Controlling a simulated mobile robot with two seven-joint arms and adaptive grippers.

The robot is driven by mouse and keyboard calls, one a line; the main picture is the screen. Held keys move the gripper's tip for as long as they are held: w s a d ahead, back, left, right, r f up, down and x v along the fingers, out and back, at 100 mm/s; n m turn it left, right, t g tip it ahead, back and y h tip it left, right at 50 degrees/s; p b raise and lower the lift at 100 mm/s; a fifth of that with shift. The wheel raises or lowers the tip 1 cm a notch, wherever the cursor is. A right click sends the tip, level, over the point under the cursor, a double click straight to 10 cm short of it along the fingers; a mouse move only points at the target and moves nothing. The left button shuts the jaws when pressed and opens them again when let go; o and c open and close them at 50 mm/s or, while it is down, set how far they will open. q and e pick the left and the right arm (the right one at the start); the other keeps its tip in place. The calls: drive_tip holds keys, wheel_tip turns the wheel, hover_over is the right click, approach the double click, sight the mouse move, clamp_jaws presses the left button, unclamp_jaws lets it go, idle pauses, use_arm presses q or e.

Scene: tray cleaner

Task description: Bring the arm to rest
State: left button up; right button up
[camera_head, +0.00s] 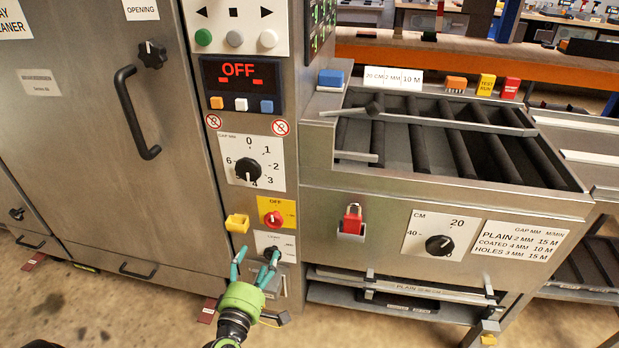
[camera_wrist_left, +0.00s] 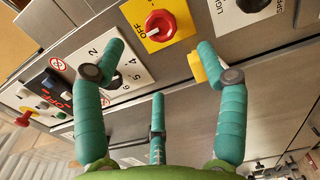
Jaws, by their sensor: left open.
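My left gripper (camera_head: 256,264) comes up from the bottom of the head view, with a green palm and teal fingers. Its fingers are spread and empty, just in front of the lower control panel of the machine. In the left wrist view my left gripper (camera_wrist_left: 160,75) shows three spread fingers with nothing between them. The red OFF switch (camera_wrist_left: 160,25) on its yellow plate shows beyond the fingertips. In the head view this red switch (camera_head: 273,218) is above the gripper. The small labelled knob panel (camera_head: 285,243) is partly hidden behind a finger. My right gripper is not in view.
The grey cabinet door with its black handle (camera_head: 136,112) stands at the left. A yellow block (camera_head: 237,223) protrudes from the panel near the fingers. The roller bed (camera_head: 420,140) and a red padlock (camera_head: 352,218) are at the right. Concrete floor (camera_head: 110,310) lies open at bottom left.

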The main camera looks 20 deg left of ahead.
use_arm(q)
drive_tip(key=s+d+f+m+g+h+p, duration=0.1)
drive_tip(key=s+d+f+m+g+p, duration=0.2)
drive_tip(key=f, duration=0.4)
drive_tip(key=s+d+f+m+g+h+p, duration=0.1)
drive_tip(key=s+d+f+m+g+h, duration=0.15)
drive_tip(key=s+f+m, duration=0.35)
drive_tip(key=s+d+f+m+g+h+p, duration=0.1)
drive_tip(key=d+f+m+g+p, duration=0.15)
drive_tip(key=f, duration=0.55)
drive_tip(key=s+d+f+m+g+p, duration=0.1)
drive_tip(key=s+f+m+g, duration=0.3)
drive_tip(key=s, duration=0.9)
drive_tip(key=s+f+m+g+p, duration=0.4)
drive_tip(key=s+f+m, duration=0.2)
drive_tip(key=s, duration=0.8)
drive_tip(key=shift+s+d+f+m+g, duration=0.2)
drive_tip(key=shift+d+f+m+g, duration=0.15)
drive_tip(key=shift+m, duration=0.5)
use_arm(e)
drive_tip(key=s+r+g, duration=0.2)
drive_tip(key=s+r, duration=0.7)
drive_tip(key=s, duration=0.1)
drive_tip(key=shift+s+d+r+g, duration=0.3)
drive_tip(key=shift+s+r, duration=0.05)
use_arm(q)
drive_tip(key=shift+y, duration=0.25)
